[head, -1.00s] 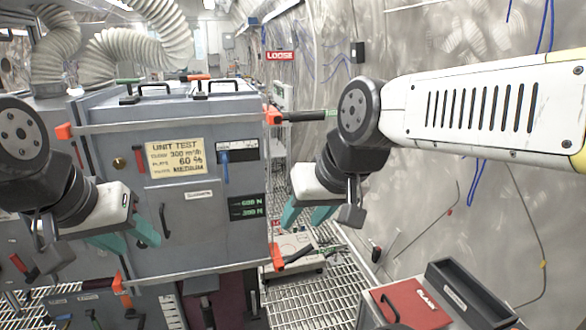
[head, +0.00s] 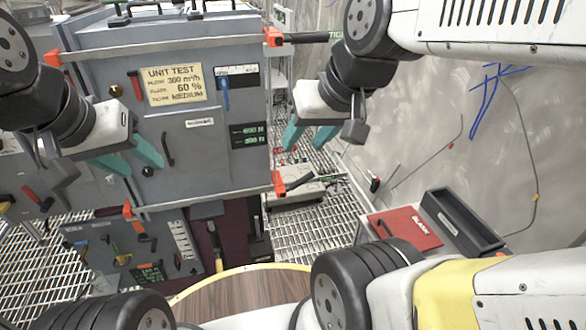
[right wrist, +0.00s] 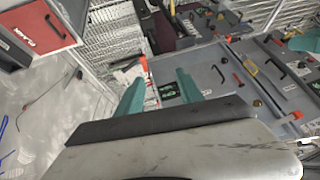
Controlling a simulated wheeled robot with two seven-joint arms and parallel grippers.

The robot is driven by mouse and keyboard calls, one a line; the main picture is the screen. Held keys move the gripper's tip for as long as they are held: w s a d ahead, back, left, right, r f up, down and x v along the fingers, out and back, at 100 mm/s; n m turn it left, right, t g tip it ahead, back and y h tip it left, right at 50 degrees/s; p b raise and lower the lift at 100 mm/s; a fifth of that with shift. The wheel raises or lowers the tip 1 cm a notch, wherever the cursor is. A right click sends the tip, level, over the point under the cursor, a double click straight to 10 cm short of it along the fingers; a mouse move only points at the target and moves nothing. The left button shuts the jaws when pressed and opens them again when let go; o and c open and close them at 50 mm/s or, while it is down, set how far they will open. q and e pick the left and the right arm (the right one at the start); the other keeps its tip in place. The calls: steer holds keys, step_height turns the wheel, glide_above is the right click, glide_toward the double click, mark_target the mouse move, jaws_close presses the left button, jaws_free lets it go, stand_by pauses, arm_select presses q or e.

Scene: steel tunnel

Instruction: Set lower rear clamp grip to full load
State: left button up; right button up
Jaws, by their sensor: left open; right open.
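The grey cabinet (head: 200,130) carries two metal clamp bars. The lower bar (head: 210,193) has an orange end block (head: 278,182) at the right with a dark grip (head: 298,183) sticking out to the right. The upper bar (head: 170,46) ends in an orange block (head: 272,37) with a black grip (head: 305,38). I cannot tell which end counts as rear. My right gripper (head: 302,149) is open and empty, just above the lower right grip in the head view; its teal fingers show in the right wrist view (right wrist: 161,75). My left gripper (head: 146,170) is open, before the cabinet.
A dark display (head: 249,135) with green figures and a yellow "UNIT TEST" note (head: 175,84) are on the cabinet. A grey case (head: 295,190) lies on the grating behind the lower grip. A red-lidded box (head: 405,229) stands at the right, beside the wall.

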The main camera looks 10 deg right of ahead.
stand_by(0.5)
steer(key=m+g+h, duration=0.2)
steer(key=m+g, duration=0.2)
steer(key=m, duration=1.3)
glide_above(309, 174)
steer(key=f, duration=3)
steer(key=shift+s+d, duration=0.15)
steer(key=shift+s, duration=0.25)
steer(key=f, duration=0.4)
steer(key=w+f, duration=0.1)
steer(key=f, duration=0.1)
steer(key=shift+w+f, duration=0.1)
steer(key=shift+f, duration=0.3)
jaws_close()
